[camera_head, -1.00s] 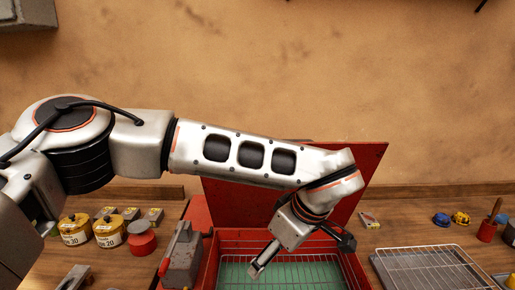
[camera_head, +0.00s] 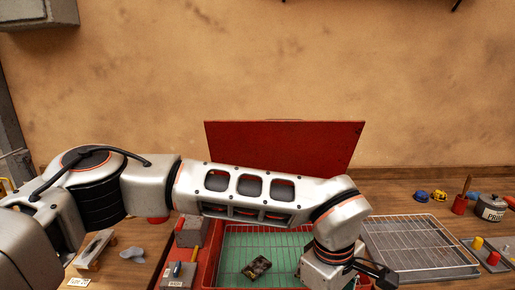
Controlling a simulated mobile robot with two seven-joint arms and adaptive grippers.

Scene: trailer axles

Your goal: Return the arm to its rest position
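My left arm comes in from the left in the head view and stretches across the front of a red box with its lid raised (camera_head: 285,142). The wrist bends down at the box's right side. My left gripper (camera_head: 345,280) is at the bottom edge of the view; its fingertips are cut off or hidden, so I cannot tell whether it is open or shut. A small dark, worn part (camera_head: 257,267) lies on the wire rack over the green bottom of the box, left of the gripper and apart from it. My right gripper is not in view.
A wire rack on a tray (camera_head: 418,245) lies right of the box.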

